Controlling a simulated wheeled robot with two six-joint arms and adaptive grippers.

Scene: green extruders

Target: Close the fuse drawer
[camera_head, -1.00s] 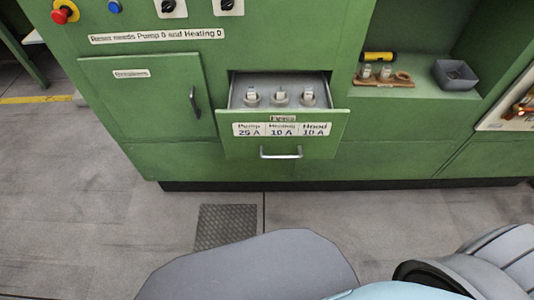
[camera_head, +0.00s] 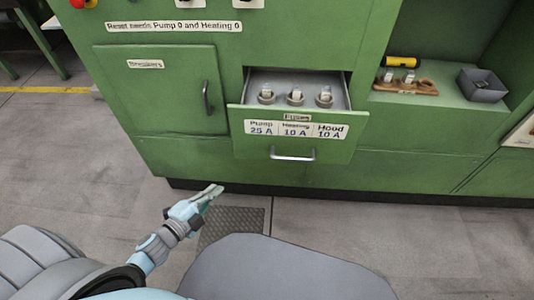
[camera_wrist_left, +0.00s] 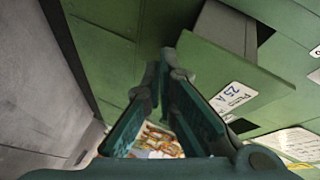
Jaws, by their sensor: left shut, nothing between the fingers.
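The fuse drawer (camera_head: 338,148) stands pulled out of the green cabinet in the head view. Its front carries a label for Pump 25 A, Heating 10 A and Hood 10 A, and a metal bar handle (camera_head: 293,157). Three fuses (camera_head: 295,95) stand upright in a row inside it. My left gripper (camera_head: 215,190) is shut and empty, to the lower left of the drawer and apart from it. In the left wrist view, the gripper (camera_wrist_left: 165,68) points toward the cabinet, with the drawer front (camera_wrist_left: 222,68) at its right. My right gripper is out of view.
A closed breaker door (camera_head: 165,92) with a handle is left of the drawer. To the right, a recess holds a wooden fuse holder (camera_head: 418,88), a yellow and black cylinder (camera_head: 402,62) and a grey bin (camera_head: 482,86). Floor in front is clear around a dark grate (camera_head: 235,222).

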